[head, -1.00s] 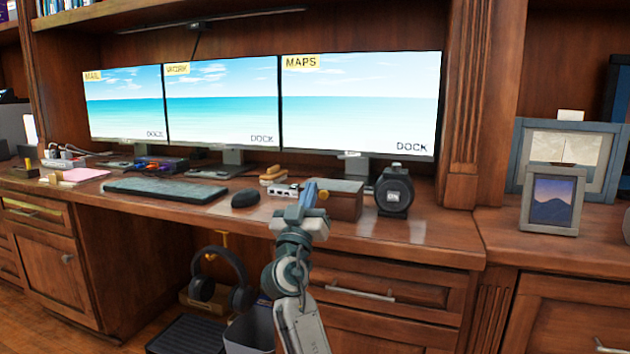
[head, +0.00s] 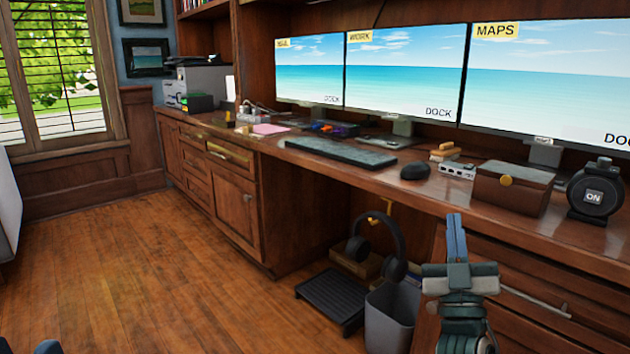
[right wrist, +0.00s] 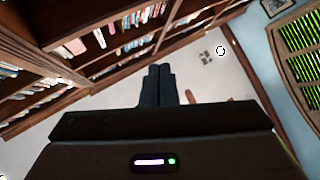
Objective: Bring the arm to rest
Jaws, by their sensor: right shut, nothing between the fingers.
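My right arm rises from the bottom right of the head view. Its gripper (head: 456,238) points upward with the two blue-grey fingers together and nothing between them. It appears in front of the desk's drawer fronts, below the desk edge, and looks apart from the furniture. In the right wrist view the closed fingers (right wrist: 157,84) point up toward the ceiling and the bookshelves (right wrist: 110,40). My left gripper does not show.
The wooden desk (head: 330,172) runs along the right with monitors, a keyboard (head: 340,151), a wooden box (head: 513,188) and a round black device (head: 596,190). Below are headphones (head: 378,245), a bin (head: 390,318) and a black footrest (head: 331,298). Floor (head: 170,260) at left is clear.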

